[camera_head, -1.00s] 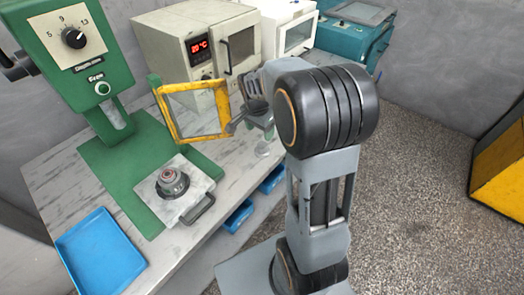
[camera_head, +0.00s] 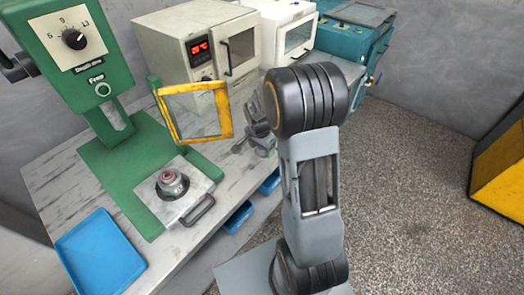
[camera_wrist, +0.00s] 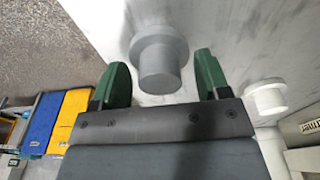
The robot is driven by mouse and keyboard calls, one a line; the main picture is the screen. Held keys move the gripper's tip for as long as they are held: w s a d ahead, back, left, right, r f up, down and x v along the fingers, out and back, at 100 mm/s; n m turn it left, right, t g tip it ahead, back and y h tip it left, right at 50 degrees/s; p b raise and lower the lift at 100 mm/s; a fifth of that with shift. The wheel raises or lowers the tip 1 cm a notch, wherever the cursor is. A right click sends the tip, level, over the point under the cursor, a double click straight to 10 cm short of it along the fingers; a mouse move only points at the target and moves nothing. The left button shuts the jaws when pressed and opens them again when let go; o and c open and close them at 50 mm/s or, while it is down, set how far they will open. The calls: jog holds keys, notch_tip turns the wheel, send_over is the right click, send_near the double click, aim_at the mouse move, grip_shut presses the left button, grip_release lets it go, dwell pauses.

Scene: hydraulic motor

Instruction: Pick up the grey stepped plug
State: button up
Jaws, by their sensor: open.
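The grey stepped plug (camera_wrist: 158,58), a short cylinder on a wider round flange, is on the light tabletop in the wrist view. My gripper (camera_wrist: 161,82) is open, with its green fingers to either side of the plug and nothing clamped between them. I cannot tell whether the fingers reach down to the plug's level. In the head view my gripper (camera_head: 258,130) is low over the bench behind my arm, and the plug cannot be made out clearly there.
A lighter stepped piece (camera_wrist: 267,97) stands right of my right finger. The yellow-framed guard (camera_head: 196,112) of the green press (camera_head: 85,65) is close left of my gripper. Ovens (camera_head: 195,45) stand behind. A blue tray (camera_head: 100,253) is at front left.

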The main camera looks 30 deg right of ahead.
jog(key=shift+c, duration=0.2)
jog(key=c, duration=1.2)
jog(key=shift+r, duration=0.1)
grip_shut()
